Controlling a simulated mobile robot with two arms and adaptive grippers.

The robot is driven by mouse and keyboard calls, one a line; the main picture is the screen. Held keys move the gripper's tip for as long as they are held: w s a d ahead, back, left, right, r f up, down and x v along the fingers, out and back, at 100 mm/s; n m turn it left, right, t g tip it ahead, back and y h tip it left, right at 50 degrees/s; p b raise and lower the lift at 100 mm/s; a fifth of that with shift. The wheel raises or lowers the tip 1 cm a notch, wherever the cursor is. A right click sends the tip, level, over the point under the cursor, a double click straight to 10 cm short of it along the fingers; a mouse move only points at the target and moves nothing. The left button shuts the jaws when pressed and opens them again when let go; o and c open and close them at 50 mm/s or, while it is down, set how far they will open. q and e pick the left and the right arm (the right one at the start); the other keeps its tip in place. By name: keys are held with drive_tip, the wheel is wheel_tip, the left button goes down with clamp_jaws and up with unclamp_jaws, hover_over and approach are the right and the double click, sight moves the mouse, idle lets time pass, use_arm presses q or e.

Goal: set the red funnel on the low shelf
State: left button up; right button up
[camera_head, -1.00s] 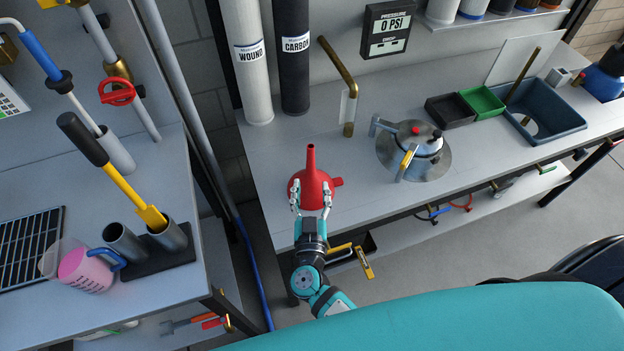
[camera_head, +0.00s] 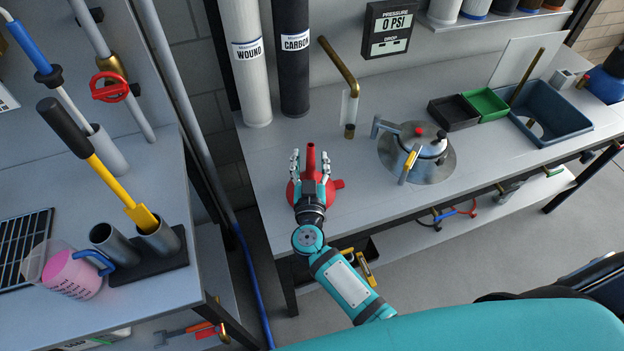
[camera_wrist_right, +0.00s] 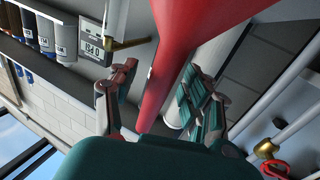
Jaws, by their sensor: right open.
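The red funnel (camera_head: 311,156) stands spout-up near the front left edge of the long grey bench, its side tab to the right. My right gripper (camera_head: 310,166) is above the funnel's wide part, with one finger on each side of the spout. Its fingers are open. In the right wrist view the red funnel (camera_wrist_right: 172,65) passes between the spread fingers (camera_wrist_right: 160,85); I cannot tell whether either touches it. A low white shelf (camera_head: 405,241) runs under the bench, partly hidden by the bench top and my right arm. My left gripper is out of view.
A metal housing (camera_head: 417,150) on a round plate and a bent brass pipe (camera_head: 340,68) stand right of the funnel. Black and green trays and a blue bin (camera_head: 548,117) are further right. Colored hooked tools (camera_head: 450,213) are near the low shelf.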

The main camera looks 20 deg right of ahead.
clamp_jaws()
idle(0.4)
